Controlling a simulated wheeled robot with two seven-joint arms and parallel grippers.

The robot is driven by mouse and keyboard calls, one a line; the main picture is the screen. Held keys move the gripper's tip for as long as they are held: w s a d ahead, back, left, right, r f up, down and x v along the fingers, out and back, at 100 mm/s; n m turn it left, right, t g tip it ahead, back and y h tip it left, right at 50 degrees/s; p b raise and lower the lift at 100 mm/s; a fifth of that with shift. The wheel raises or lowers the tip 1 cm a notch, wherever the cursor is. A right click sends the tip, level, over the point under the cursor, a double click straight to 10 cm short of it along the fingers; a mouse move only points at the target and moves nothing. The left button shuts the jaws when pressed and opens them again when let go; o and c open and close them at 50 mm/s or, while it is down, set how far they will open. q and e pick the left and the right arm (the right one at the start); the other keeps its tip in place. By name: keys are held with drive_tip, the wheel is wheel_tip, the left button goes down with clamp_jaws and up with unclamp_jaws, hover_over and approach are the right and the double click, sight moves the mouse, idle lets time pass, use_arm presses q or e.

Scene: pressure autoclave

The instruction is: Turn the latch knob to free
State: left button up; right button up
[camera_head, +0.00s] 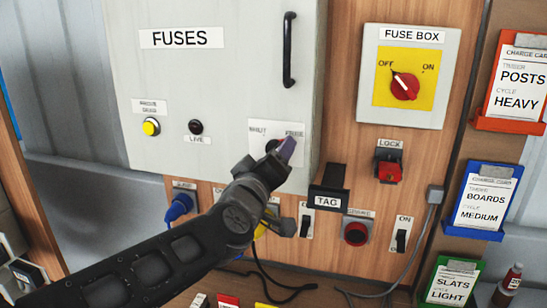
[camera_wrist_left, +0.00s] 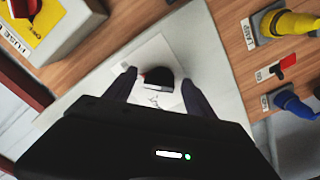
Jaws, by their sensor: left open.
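The latch knob (camera_wrist_left: 157,76) is black and sits on a white label plate (camera_head: 262,128) on the grey fuses cabinet door (camera_head: 215,75). In the head view the knob (camera_head: 271,146) is partly hidden by my left gripper (camera_head: 280,152). The plate has a word on each side above the knob, too small to read surely. In the left wrist view my left gripper (camera_wrist_left: 158,80) is open, one finger on each side of the knob, with a small gap at each side. I cannot tell which way the knob points. My right gripper is not in view.
A black door handle (camera_head: 289,50) is above the knob. To the right are the fuse box (camera_head: 447,50) with a red dial, a red lock (camera_head: 389,170) and a black tag holder (camera_head: 328,187). A yellow button (camera_head: 151,127) is on the left; a blue plug (camera_head: 180,207) is below.

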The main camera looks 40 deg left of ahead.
use_arm(q)
drive_tip(key=shift+s, duration=0.1)
drive_tip(key=v, duration=0.7)
drive_tip(key=shift+s+d, duration=0.15)
drive_tip(key=shift+s, duration=0.15)
idle(0.3)
